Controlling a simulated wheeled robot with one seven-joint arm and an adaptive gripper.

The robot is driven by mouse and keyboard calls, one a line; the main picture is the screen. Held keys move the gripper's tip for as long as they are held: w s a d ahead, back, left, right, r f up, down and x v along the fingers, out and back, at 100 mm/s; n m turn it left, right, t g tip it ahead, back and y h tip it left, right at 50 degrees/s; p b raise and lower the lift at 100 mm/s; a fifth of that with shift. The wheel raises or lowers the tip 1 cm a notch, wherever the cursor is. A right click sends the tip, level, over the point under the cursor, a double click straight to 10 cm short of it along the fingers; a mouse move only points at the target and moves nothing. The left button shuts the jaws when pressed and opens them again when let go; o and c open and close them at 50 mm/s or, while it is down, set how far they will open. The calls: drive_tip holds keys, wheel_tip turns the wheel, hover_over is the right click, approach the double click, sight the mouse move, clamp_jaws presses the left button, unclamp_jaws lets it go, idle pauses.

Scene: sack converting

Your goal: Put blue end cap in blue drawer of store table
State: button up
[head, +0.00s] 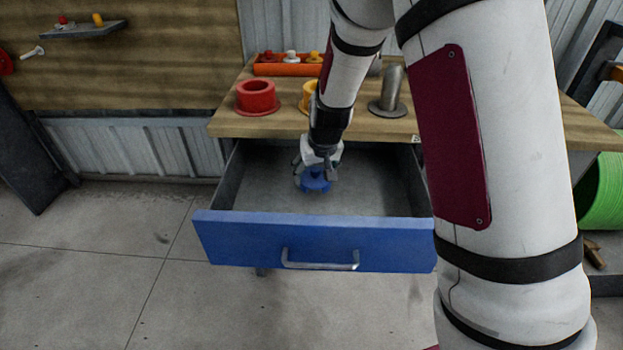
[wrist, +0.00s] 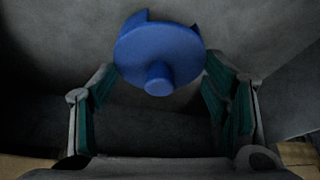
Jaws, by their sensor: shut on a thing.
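The blue end cap (head: 316,181) is in my gripper (head: 317,172), inside the open blue drawer (head: 312,240) of the store table (head: 360,128). In the wrist view the blue end cap (wrist: 160,52) shows a round flange with a short stub facing the camera. The gripper fingers (wrist: 160,85) stand on either side of it. The drawer's grey floor lies below the cap; I cannot tell whether the cap touches it. The drawer is pulled well out, with a metal handle (head: 320,266) on its front.
On the table top stand a red flanged ring (head: 257,97), a yellow one (head: 308,97) partly hidden by my arm, a grey post on a base (head: 389,92) and an orange tray (head: 283,69) with small parts. A green roll (head: 602,195) is at the right. The drawer floor around my gripper looks clear.

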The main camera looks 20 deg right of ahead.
sight(312, 176)
drive_tip(key=shift+w+a, duration=0.3)
drive_tip(key=shift+w, duration=0.6)
drive_tip(key=shift+f+b, duration=0.8)
drive_tip(key=shift+f, duration=1)
drive_tip(key=shift+f, duration=0.1)
drive_tip(key=shift+f, duration=0.15)
drive_tip(key=o, duration=1.1)
drive_tip(key=shift+c, duration=0.2)
drive_tip(key=shift+r, duration=0.2)
drive_tip(key=shift+s+r, duration=0.1)
drive_tip(key=shift+r, duration=0.3)
drive_tip(key=p+v, duration=0.3)
drive_tip(key=v, duration=0.8)
drive_tip(key=shift+s+r+p, duration=0.1)
drive_tip(key=shift+r+p, duration=0.1)
drive_tip(key=shift+p, duration=0.15)
